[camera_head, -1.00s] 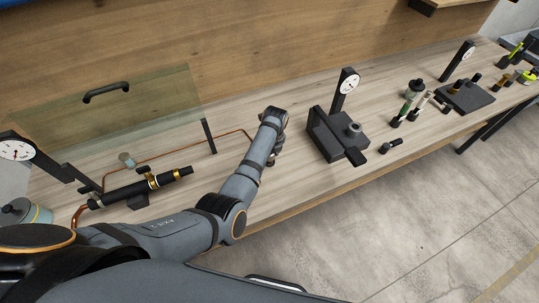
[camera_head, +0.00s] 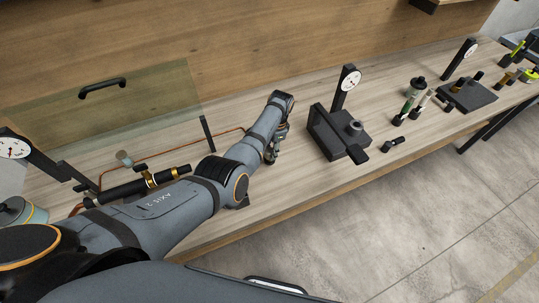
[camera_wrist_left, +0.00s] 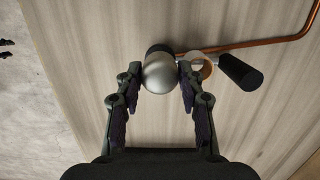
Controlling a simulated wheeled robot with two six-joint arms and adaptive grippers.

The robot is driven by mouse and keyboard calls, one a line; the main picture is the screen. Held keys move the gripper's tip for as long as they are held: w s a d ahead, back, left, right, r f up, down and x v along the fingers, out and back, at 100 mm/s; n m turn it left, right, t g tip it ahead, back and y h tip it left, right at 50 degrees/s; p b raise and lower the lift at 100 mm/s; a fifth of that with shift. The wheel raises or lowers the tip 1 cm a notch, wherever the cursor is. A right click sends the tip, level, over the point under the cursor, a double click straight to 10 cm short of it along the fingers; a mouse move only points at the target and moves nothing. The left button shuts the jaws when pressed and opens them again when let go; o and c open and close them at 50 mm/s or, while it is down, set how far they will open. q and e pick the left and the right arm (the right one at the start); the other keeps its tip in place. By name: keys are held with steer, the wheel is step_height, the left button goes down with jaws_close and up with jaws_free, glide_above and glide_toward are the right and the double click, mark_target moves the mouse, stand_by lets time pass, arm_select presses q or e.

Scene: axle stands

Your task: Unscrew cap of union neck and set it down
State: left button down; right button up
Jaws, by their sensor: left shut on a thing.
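In the left wrist view a smooth silvery rounded cap (camera_wrist_left: 160,74) sits between the two fingers of my left gripper (camera_wrist_left: 158,78). The fingers press on it from both sides. A short dark piece (camera_wrist_left: 158,49) shows just behind the cap; I cannot tell whether the cap is still joined to it. In the head view my left gripper (camera_head: 270,156) points down over the bench, near the end of the copper pipe (camera_head: 222,136), and the cap is hidden there. My right gripper is not in view.
Beside the cap are a metal ring (camera_wrist_left: 198,66) and a black handle (camera_wrist_left: 240,72). To the right of my gripper stands a black block fixture (camera_head: 325,135) with a dial gauge (camera_head: 350,78). Bare bench lies between them. A glass-like panel (camera_head: 75,115) stands at left.

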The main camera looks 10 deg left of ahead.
arm_select(q)
steer(key=c, duration=0.7)
jaws_free()
steer(key=shift+c, duration=0.2)
